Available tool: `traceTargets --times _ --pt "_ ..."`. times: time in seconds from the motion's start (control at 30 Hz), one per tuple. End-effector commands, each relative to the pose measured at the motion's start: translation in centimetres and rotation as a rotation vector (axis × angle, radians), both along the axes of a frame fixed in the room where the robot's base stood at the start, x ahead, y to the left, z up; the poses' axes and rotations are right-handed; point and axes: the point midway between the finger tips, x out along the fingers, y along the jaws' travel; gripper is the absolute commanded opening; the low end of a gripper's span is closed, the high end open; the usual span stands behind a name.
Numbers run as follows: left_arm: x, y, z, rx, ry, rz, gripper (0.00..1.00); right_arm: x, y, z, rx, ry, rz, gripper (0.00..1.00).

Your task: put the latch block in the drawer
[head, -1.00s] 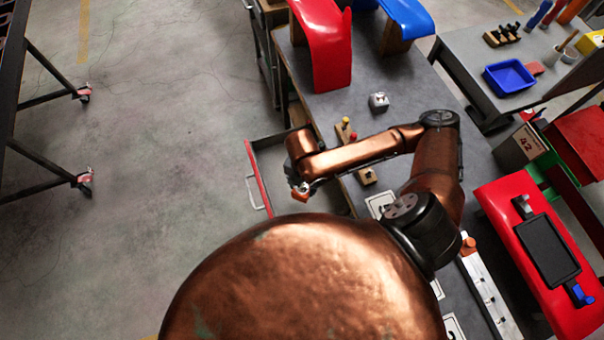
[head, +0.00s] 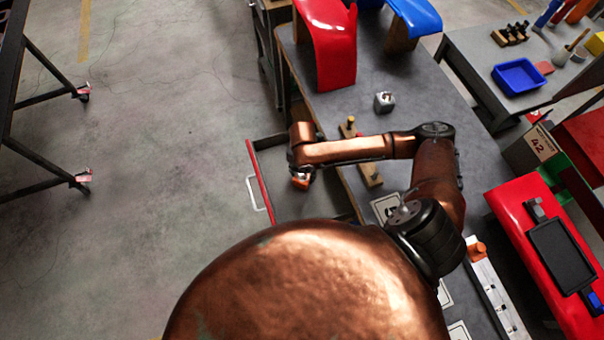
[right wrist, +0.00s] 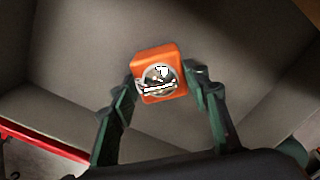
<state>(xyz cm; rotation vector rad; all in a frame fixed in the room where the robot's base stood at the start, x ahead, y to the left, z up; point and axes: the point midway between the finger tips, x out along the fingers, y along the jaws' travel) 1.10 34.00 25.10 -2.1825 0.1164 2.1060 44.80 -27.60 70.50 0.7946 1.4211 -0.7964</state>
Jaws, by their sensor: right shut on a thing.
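The latch block (right wrist: 172,92) is an orange cube with a round metal latch on its face, seen in the right wrist view. My right gripper (right wrist: 162,90) is shut on it, with one finger on each side. In the head view the latch block (head: 301,181) shows small and partly hidden under my right gripper (head: 301,174). The drawer (head: 290,198) is pulled out from the bench, with a red front and a pale handle. The block is held over the open drawer; its grey inside fills the right wrist view's background. My left gripper is not in view.
A red panel with a black screen (head: 545,250) lies at right. The floor left of the drawer is clear.

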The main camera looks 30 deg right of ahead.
Motion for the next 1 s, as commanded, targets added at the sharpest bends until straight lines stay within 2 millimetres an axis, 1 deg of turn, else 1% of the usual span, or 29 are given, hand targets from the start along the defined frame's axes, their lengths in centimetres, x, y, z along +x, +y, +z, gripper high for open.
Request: traceTargets --times 0.2,0.33,0.37,0.6,0.87,0.93,1.0 --pt "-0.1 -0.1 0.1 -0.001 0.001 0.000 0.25 0.1 0.0 0.1 0.001 -0.003 0.000 0.14" --pt "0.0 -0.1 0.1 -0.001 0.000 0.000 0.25 0.1 0.0 -0.2 0.001 -0.003 0.000 0.14" --pt "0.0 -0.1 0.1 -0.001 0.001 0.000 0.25 0.1 0.0 -0.2 0.000 -0.002 0.000 0.45" --pt "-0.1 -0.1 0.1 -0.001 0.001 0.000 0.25 0.1 0.0 -0.2 0.000 -0.002 0.000 0.60" --pt "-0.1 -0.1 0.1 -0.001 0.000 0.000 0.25 0.1 0.0 -0.1 0.000 -0.002 0.000 0.60" --pt "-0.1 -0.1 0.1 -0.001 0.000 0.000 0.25 0.1 0.0 0.3 0.001 -0.003 0.000 0.60" --pt "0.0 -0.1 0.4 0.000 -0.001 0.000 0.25 0.1 0.0 1.1 0.001 -0.004 0.000 0.60"
